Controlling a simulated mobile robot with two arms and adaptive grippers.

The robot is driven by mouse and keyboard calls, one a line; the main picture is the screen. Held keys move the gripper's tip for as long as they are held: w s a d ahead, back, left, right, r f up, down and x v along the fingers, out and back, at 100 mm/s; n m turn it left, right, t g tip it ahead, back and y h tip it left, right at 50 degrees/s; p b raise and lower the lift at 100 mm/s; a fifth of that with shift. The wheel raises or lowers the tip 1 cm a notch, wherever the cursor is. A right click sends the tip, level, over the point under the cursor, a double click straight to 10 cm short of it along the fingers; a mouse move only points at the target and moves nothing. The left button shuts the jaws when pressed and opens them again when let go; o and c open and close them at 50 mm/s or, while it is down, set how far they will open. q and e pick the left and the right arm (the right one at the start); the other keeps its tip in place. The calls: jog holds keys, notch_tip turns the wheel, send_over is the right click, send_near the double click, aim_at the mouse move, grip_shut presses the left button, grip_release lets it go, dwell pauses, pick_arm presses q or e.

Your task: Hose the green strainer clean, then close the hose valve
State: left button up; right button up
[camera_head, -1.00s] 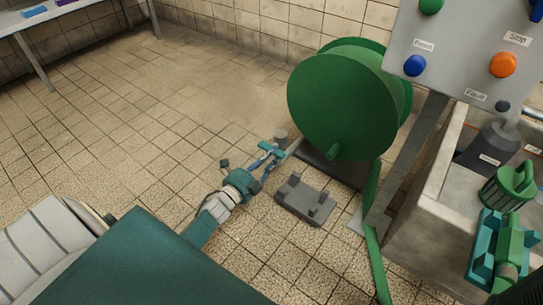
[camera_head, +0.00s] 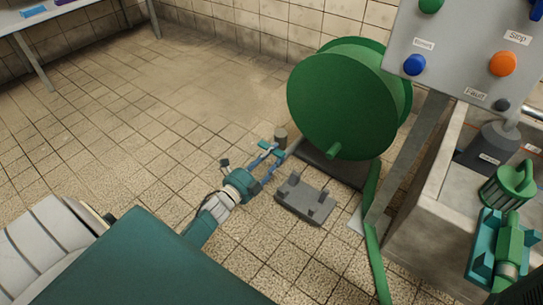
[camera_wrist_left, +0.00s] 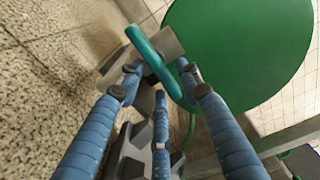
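My left gripper (camera_head: 268,160) is low over the floor beside the hose reel, with its blue fingers spread. In the left wrist view the fingers (camera_wrist_left: 158,78) stand apart, and a teal valve lever (camera_wrist_left: 152,56) lies across just beyond their tips. I cannot tell whether they touch it. The grey valve post (camera_head: 281,134) stands just past the fingers. The green strainer (camera_head: 509,188) is in the basin at the right; I cannot make out dirt or water on it. A green nozzle (camera_head: 510,245) lies in a teal cradle (camera_head: 483,262) below it. My right gripper does not show.
The green hose reel (camera_head: 343,100) stands close beyond the left gripper. Its green hose (camera_head: 374,255) runs down the picture. A grey bracket (camera_head: 304,198) sits on the floor. A control panel (camera_head: 455,50) rises above the basin (camera_head: 430,215). The tiled floor at left is clear.

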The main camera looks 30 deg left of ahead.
pick_arm(q)
jog(key=s, duration=1.2)
jog(key=shift+a, duration=0.45)
